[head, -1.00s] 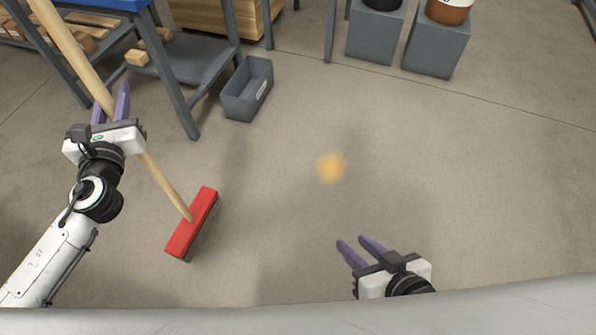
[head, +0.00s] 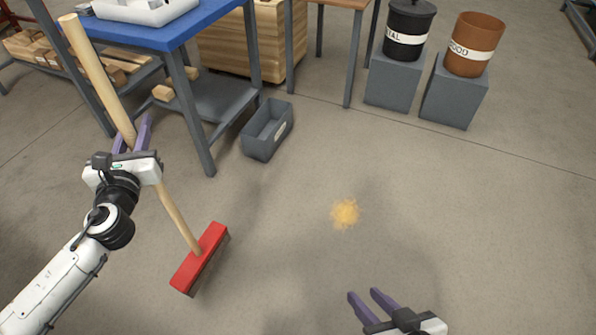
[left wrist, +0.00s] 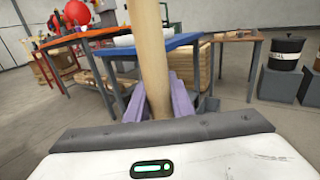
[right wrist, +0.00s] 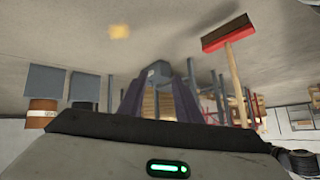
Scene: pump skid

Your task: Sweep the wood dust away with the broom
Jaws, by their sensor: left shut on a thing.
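The broom has a long wooden handle (head: 178,218) and a red head (head: 201,258) that is down at the floor. My left gripper (head: 131,134) is shut on the handle, which also runs between its fingers in the left wrist view (left wrist: 152,60). The wood dust (head: 344,213) is a small orange-yellow patch on the floor, to the right of the broom head and apart from it. The dust also shows in the right wrist view (right wrist: 119,31), with the broom head (right wrist: 227,33). My right gripper (head: 366,297) is empty, its two fingers apart, below the dust in the head view.
A grey bin (head: 267,130) stands on the floor by the blue-topped table (head: 180,34). A black metal can (head: 408,30) and a brown wood can (head: 474,46) stand on grey blocks at the back right. The floor around the dust is clear.

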